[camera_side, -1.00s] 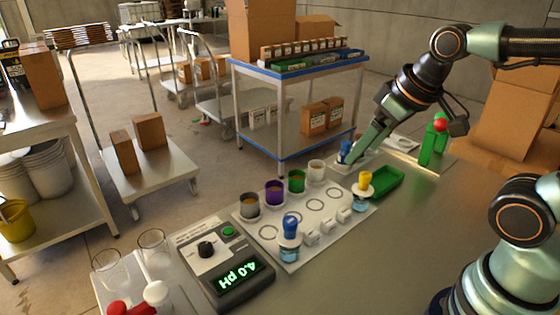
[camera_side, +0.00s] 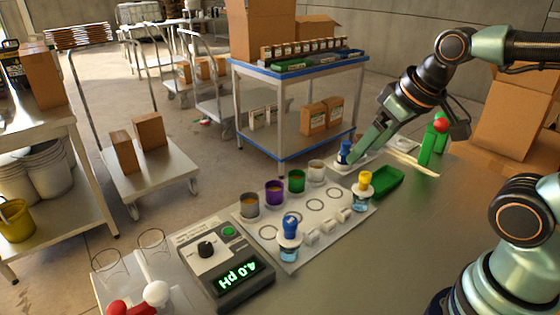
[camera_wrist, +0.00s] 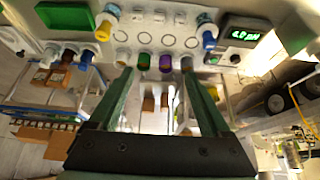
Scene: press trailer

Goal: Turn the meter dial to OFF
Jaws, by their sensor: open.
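The meter (camera_side: 232,282) is a dark grey box at the front left of the bench. Its dial (camera_side: 206,249) is a small black knob on a pale plate; its setting is too small to read. The lit green display (camera_side: 239,275) reads 4.0 pH, upside down in the side view. In the wrist view the meter (camera_wrist: 228,47) is at the upper right. My gripper (camera_side: 352,157) is well to the right of the meter, near a blue-topped item at the back edge. In the wrist view my gripper (camera_wrist: 158,76) has its fingers wide apart and empty.
A green button (camera_side: 228,231) is by the dial. Right of the meter, a white tray (camera_side: 275,233) holds several coloured cups, a blue-capped bottle (camera_side: 290,230) and a yellow-capped bottle (camera_side: 364,185). Glass beakers (camera_side: 152,244) stand to its left.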

